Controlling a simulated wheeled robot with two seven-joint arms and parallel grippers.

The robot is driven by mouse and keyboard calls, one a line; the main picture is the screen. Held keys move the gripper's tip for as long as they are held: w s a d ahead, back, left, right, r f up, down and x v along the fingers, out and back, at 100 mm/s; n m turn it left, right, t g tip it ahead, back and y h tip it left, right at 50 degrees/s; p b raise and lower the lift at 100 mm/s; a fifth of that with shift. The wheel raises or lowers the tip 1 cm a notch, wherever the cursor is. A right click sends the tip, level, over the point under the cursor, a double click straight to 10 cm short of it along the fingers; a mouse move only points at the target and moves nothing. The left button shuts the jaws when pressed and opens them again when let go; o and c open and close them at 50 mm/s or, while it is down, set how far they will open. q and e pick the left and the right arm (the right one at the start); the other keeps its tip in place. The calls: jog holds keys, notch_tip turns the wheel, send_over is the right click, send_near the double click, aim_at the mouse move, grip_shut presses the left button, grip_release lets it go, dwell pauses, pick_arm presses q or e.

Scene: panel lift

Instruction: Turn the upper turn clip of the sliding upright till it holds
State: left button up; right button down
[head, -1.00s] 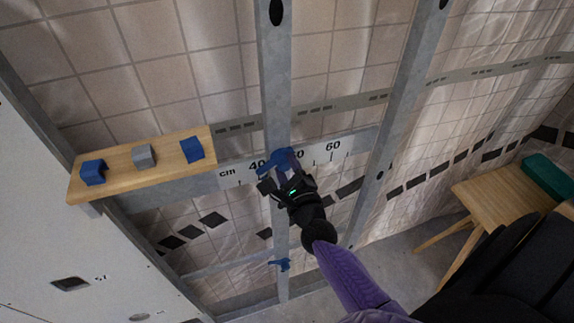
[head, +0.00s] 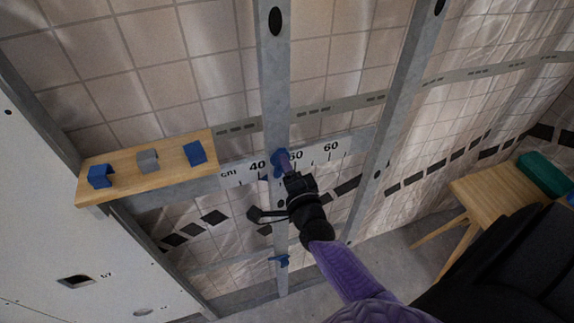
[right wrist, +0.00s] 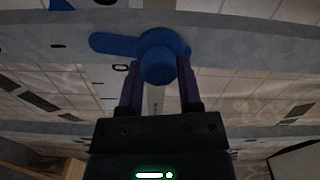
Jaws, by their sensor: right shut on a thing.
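The sliding upright (head: 275,90) is the grey metal post in the middle of the head view, crossing a rail with a centimetre scale (head: 320,156). The blue upper turn clip (head: 278,158) sits on the upright at the scale, partly hidden by my right gripper (head: 284,165). In the right wrist view, the clip's round knob (right wrist: 158,62) is between my two purple fingertips, and its lever (right wrist: 112,43) points left along a grey metal surface. My right gripper is shut on this clip. A blue lower clip (head: 280,261) sits further down the upright. My left gripper is out of view.
A wooden shelf (head: 128,186) at the left carries two blue blocks and a grey block (head: 148,160). Another metal upright (head: 395,110) stands to the right. A wooden stool (head: 490,202) with a green box (head: 543,174) is at the far right. A white panel (head: 60,220) fills the lower left.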

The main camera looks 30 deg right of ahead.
jog(key=shift+n, duration=0.9)
jog(key=shift+c, duration=1.4)
grip_release()
jog(key=v, duration=1)
